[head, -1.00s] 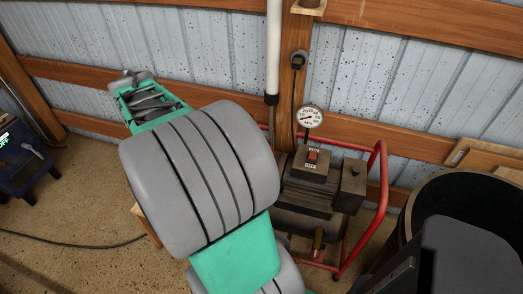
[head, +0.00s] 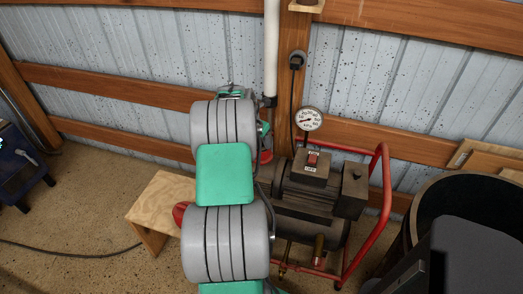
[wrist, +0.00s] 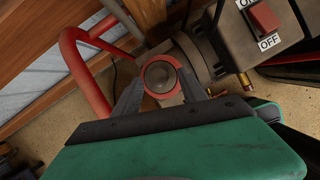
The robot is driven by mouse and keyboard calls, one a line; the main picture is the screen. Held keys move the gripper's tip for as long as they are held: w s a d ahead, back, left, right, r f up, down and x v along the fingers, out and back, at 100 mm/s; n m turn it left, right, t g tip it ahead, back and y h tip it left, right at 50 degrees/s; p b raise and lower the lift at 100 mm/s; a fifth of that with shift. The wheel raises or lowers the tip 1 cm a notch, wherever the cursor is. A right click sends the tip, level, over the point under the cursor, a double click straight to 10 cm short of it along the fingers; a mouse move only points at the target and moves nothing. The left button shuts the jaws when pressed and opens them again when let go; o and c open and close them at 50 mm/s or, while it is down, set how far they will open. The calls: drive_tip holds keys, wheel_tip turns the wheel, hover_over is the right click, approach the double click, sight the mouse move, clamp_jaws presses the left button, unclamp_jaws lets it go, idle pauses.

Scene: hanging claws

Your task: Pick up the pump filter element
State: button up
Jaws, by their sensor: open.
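A round part with a red rim and a grey centre, which looks like the pump filter element (wrist: 160,76), sits beside the pump body in the wrist view. My gripper (wrist: 160,92) is open, with one finger on each side of this part. I cannot tell whether the fingers touch it. In the head view, a small red patch (head: 264,157) shows left of the pump (head: 310,190), beside my arm; it may be the same part. My arm hides most of that area and the gripper itself.
A red tube frame (head: 382,190) surrounds the pump, which carries a pressure gauge (head: 309,119) and a red switch (head: 312,159). A wooden stool (head: 158,198) with a red object (head: 181,213) stands left. A black barrel (head: 425,205) stands right. A white pipe (head: 272,50) runs down the wall.

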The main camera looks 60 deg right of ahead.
drive_tip(key=shift+c, duration=0.5)
clamp_jaws()
idle(0.9)
